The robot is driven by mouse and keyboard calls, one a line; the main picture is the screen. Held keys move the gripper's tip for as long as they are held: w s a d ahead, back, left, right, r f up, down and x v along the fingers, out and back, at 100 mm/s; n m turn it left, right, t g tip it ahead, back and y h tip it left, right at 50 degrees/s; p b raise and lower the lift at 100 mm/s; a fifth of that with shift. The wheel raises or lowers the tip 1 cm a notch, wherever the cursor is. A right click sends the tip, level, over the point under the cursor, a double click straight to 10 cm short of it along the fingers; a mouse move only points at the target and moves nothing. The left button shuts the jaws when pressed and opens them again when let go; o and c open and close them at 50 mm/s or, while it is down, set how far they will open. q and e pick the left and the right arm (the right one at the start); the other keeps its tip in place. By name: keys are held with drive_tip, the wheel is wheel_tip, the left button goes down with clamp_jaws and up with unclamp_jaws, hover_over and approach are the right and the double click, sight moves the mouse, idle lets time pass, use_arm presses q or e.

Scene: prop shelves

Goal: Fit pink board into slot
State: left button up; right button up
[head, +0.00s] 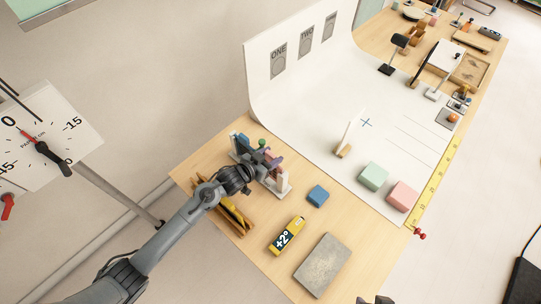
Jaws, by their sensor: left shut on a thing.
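My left gripper (257,167) is at the small rack (282,187) near the table's left end, shut on what looks like the pink board (275,163). Only a small pinkish part of the board shows beside the gripper, among blue and green pieces. The gripper and wrist hide much of the rack, so I cannot tell whether the board sits in a slot. Two dark tips at the bottom edge may be my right gripper (374,300); their state is unclear.
A blue block (318,196), a yellow "+2°" block (287,236) and a grey slab (322,265) lie near the rack. A yellow-brown item (236,217) lies under my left arm. Green (373,175) and pink (403,196) blocks stand on the white sheet (330,165).

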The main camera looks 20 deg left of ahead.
use_arm(q)
drive_tip(key=shift+f+b, duration=0.6)
drive_tip(key=shift+f, duration=0.45)
drive_tip(key=o, duration=1.5)
wheel_tip(320, 180, up, 4)
drive_tip(key=shift+r, duration=0.2)
drive_tip(key=s+d+r, duration=0.1)
drive_tip(key=d+r, duration=0.1)
drive_tip(key=d, duration=0.1)
drive_tip(key=s+d+r, duration=0.1)
drive_tip(key=d+r, duration=0.1)
drive_tip(key=d, duration=0.2)
drive_tip(key=s+d+r+b, duration=0.1)
drive_tip(key=d+r, duration=0.1)
drive_tip(key=d, duration=0.2)
drive_tip(key=shift+d+r, duration=0.15)
drive_tip(key=shift+r, duration=0.15)
